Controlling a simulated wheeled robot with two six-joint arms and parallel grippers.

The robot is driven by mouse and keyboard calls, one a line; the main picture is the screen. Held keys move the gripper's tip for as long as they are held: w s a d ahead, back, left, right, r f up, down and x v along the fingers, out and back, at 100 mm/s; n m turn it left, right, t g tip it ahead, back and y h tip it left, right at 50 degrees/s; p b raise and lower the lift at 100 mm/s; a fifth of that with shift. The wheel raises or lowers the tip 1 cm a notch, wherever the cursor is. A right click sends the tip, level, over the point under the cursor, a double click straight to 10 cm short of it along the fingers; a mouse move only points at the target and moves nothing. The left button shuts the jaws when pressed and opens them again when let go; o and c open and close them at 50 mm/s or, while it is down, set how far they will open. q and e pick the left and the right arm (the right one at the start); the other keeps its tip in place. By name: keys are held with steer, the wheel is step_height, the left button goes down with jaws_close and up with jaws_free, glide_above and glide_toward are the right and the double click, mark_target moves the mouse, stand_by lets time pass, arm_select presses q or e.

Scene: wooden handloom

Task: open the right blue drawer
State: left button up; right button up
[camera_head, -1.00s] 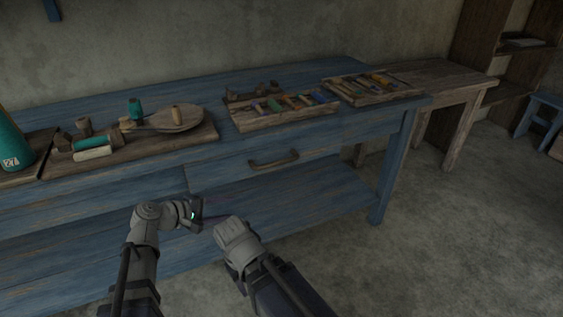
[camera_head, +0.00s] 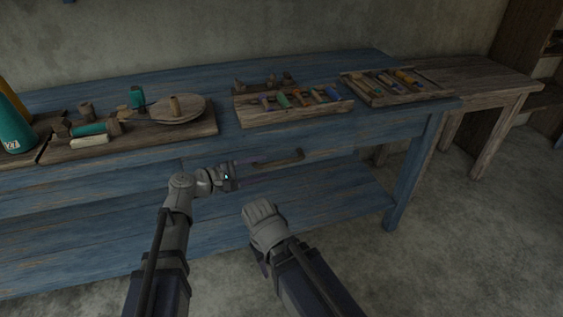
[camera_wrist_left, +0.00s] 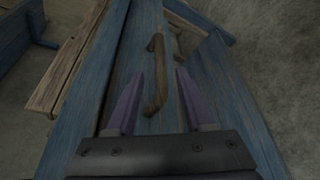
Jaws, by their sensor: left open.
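The right blue drawer (camera_head: 335,153) is in the front of the blue table, and it looks shut. Its brown handle (camera_head: 278,160) also shows in the left wrist view (camera_wrist_left: 155,75), where it lies ahead of and between the fingers. My left gripper (camera_head: 236,170) is in front of the drawer, just left of the handle. In the left wrist view my left gripper (camera_wrist_left: 155,100) is open and empty, with purple fingers apart on either side of the handle's near end. Contact cannot be told.
A brown side table (camera_head: 480,75) stands at right. The table leg (camera_head: 412,175) is right of the drawer. Floor in front is open.

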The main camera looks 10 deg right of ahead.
mark_target(273, 164)
arm_select(q)
steer(key=b+x, duration=0.1)
steer(key=x, duration=0.6)
steer(key=shift+w+d+f, duration=0.1)
steer(key=shift+w+d, duration=0.05)
steer(key=shift+d, duration=0.05)
jaws_close()
stand_by(1.3)
